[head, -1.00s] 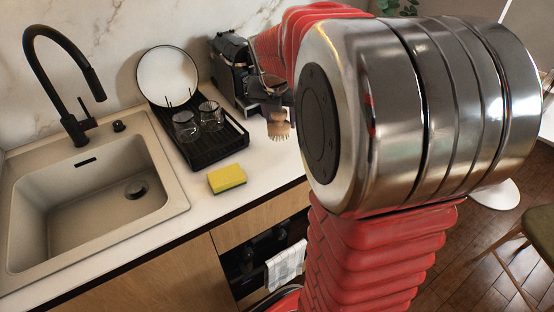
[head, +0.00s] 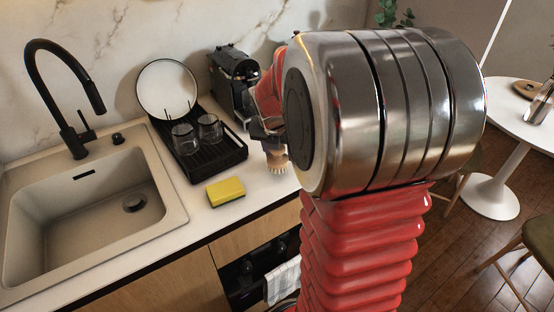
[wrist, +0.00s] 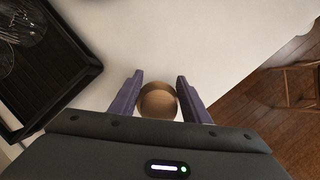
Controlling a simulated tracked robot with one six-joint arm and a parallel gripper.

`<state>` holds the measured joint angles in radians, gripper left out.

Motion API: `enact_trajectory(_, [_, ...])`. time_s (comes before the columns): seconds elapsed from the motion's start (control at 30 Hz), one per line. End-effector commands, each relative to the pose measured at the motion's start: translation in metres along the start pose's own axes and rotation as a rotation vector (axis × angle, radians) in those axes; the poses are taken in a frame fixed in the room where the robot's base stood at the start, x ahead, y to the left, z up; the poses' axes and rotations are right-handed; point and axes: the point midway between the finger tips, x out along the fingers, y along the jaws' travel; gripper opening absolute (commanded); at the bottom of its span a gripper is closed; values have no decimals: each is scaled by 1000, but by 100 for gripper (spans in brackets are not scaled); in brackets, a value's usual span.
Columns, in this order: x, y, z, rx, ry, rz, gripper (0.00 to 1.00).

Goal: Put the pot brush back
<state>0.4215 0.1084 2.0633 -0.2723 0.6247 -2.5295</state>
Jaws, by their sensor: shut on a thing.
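The pot brush (head: 276,158) has a round wooden head with pale bristles pointing down. In the head view it is at or just above the white counter, right of the dish rack; I cannot tell whether the bristles touch. My gripper (head: 266,130) is shut on the brush from above, partly hidden by my own arm. In the wrist view the round wooden top of the brush (wrist: 158,100) sits between the two fingers of my gripper (wrist: 157,92), over the white counter.
A black dish rack (head: 212,152) holds a plate (head: 167,88) and glasses (head: 185,138). A yellow sponge (head: 225,191) lies in front of it. A sink (head: 85,215) is at left, a coffee machine (head: 232,80) behind. The counter's front edge is close to the brush.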

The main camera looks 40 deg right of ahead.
Motion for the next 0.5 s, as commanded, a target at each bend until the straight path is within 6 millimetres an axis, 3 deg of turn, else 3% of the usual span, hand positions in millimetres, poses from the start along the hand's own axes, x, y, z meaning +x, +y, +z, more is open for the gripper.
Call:
enact_trajectory(0.2, [23, 0, -10, 0, 2, -1, 10])
enact_trajectory(0.5, [24, 0, -10, 1, 0, 0, 10])
